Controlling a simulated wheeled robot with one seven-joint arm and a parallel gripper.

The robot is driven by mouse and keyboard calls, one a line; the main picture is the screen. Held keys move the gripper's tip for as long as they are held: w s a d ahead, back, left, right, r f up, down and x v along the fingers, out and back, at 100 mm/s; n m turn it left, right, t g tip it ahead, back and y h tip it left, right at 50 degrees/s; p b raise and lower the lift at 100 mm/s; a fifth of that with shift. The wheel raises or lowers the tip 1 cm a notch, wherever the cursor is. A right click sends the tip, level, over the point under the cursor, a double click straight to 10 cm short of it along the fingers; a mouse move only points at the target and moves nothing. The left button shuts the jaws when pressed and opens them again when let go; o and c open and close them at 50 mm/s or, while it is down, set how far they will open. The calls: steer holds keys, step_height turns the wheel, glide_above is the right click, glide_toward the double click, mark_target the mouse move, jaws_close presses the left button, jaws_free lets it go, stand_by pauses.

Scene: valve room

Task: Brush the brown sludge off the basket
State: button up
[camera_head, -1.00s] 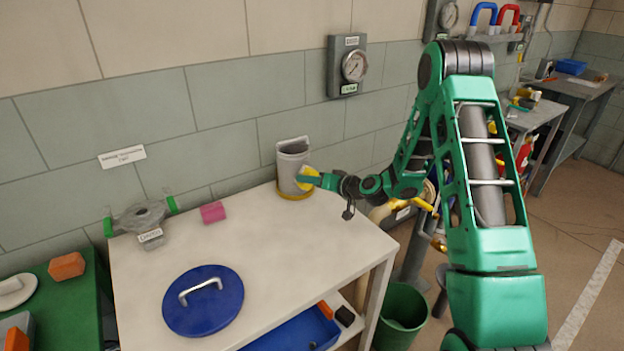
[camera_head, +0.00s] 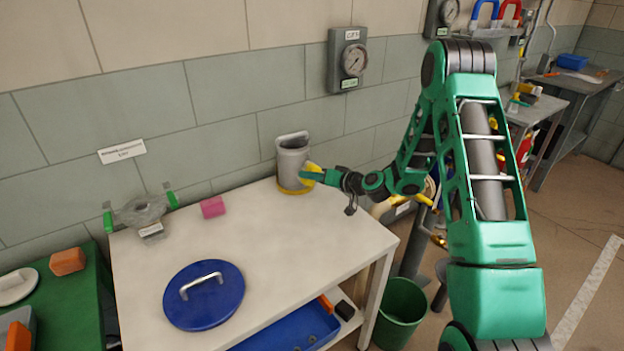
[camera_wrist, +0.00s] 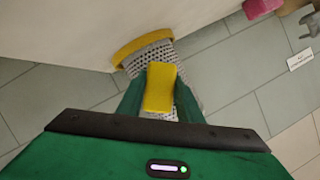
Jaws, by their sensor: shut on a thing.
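The basket (camera_head: 292,160) is a grey upright cylinder with a loop at its top and a yellow ring at its base, on the back right of the white table. Its mesh side shows in the wrist view (camera_wrist: 152,55). My gripper (camera_head: 316,177) reaches it from the right, low on its side. In the wrist view its green fingers (camera_wrist: 160,100) are shut on a yellow block (camera_wrist: 160,85), which lies over the mesh and hides part of it. I cannot tell whether the block touches the mesh. I cannot make out brown sludge on the visible sides.
On the white table (camera_head: 280,245) are a blue lid (camera_head: 203,300), a pink block (camera_head: 213,207) and a grey fitting with green ends (camera_head: 145,213). A wall gauge (camera_head: 354,60) hangs above. A blue tray (camera_head: 300,330) sits below and a green bin (camera_head: 402,310) stands at right.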

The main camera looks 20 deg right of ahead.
steer(key=shift+s+a, duration=0.2)
steer(key=shift+a, duration=0.8)
steer(key=shift+w+d, duration=0.15)
steer(key=shift+d, duration=0.55)
steer(key=shift+w+d, duration=0.15)
steer(key=shift+d, duration=0.5)
steer(key=shift+s+a, duration=0.15)
steer(key=shift+a, duration=0.55)
steer(key=shift+s+a, duration=0.15)
steer(key=shift+a, duration=0.5)
steer(key=shift+w+d, duration=0.2)
steer(key=shift+d, duration=0.5)
steer(key=shift+w+d, duration=0.15)
steer(key=shift+d, duration=0.55)
steer(key=shift+s, duration=0.1)
steer(key=shift+s+d, duration=0.3)
steer(key=shift+s, duration=0.65)
steer(key=shift+s+d, duration=0.3)
steer(key=shift+s, duration=0.6)
steer(key=shift+s+d, duration=0.3)
steer(key=shift+s, duration=0.65)
